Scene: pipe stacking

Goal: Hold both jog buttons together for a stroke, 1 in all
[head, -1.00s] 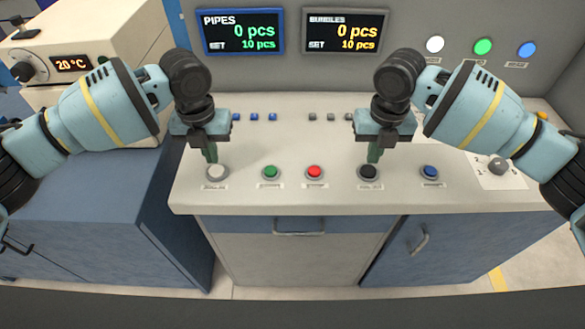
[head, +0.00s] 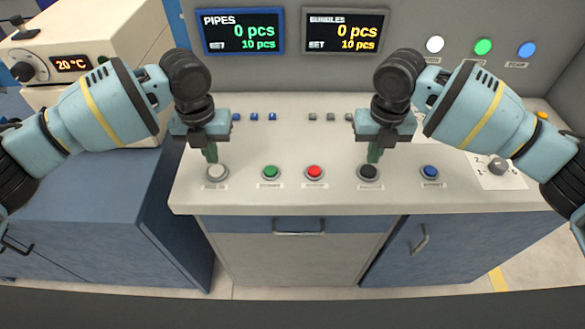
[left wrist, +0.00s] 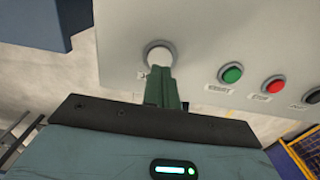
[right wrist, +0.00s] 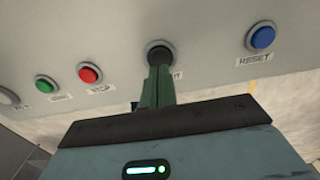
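A white button (head: 217,173) and a black button (head: 370,172) sit in grey rings on the sloped panel; their labels are too blurred to read. My left gripper (head: 210,156) is shut and empty, with its green fingertips at the white button. The left wrist view shows the fingertips over the lower edge of the white button (left wrist: 159,53). My right gripper (head: 374,156) is likewise shut and empty at the black button. The right wrist view shows its tips overlapping the black button (right wrist: 158,50). I cannot tell whether either button is touched or pressed.
A green button (head: 270,172) and a red button (head: 314,172) lie between the grippers. A blue button (head: 430,172) and a knob (head: 498,166) are further right. The pipes display (head: 242,31) and the second display (head: 344,31) both read 0 pcs, set 10 pcs.

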